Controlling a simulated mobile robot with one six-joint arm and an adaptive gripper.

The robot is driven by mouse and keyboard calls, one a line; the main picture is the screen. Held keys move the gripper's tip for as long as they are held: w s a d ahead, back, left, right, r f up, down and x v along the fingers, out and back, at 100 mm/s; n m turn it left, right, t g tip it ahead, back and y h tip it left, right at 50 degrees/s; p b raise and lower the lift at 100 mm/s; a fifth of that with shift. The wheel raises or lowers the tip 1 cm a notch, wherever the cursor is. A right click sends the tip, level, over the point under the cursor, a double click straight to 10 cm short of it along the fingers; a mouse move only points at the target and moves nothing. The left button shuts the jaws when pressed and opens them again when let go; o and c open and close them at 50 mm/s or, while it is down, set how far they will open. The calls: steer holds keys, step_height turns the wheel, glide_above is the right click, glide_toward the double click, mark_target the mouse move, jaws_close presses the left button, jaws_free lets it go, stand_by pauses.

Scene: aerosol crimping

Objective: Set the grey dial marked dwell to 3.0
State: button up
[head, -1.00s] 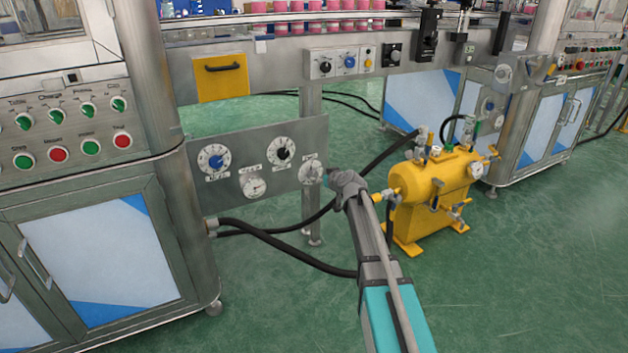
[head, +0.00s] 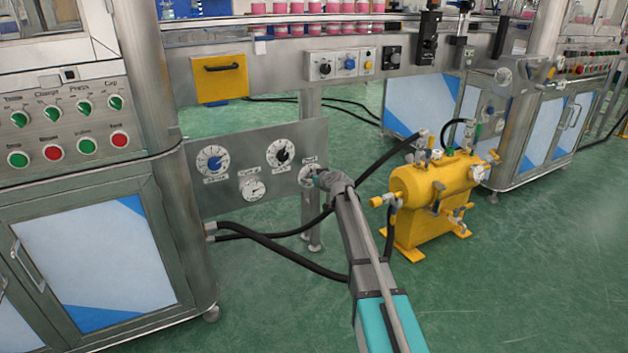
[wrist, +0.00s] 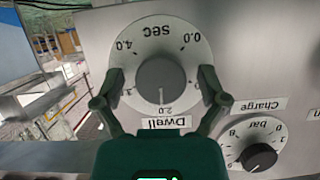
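The dwell dial (wrist: 162,82) is a grey round knob on a white scale plate, upside down in the wrist view above its "Dwell" label (wrist: 166,123). The thin line on the knob points down at the 2.0 mark; part of a 3 mark shows to the left, beside a finger. My gripper (wrist: 160,76) is open, with one finger on each side of the knob and a visible gap to it. In the head view, my gripper (head: 322,179) is at the right end of the dial panel and hides part of the dwell dial (head: 306,174).
The grey panel (head: 225,140) also carries a blue dial (head: 212,159), a black dial (head: 281,153) and a small gauge-like dial (head: 252,188). The Charge dial (wrist: 259,157) is close by in the wrist view. A yellow tank (head: 432,190) and black hoses (head: 280,245) are near my arm.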

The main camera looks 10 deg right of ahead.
steer(key=c, duration=1.1)
steer(key=shift+o, duration=0.2)
steer(key=shift+m, duration=0.3)
steer(key=shift+d+f+m+y+b, duration=0.1)
steer(key=shift+m+y+b, duration=0.2)
steer(key=shift+m+y, duration=0.45)
steer(key=shift+m+g+y+b, duration=0.3)
steer(key=shift+m+y+b, duration=0.25)
steer(key=shift+m+y, duration=0.5)
steer(key=m+y+b, duration=0.1)
steer(key=m, duration=0.2)
steer(key=shift+b, duration=0.3)
steer(key=shift+m+y+b, duration=0.5)
steer(key=shift+m+b, duration=0.05)
steer(key=shift+m, duration=0.35)
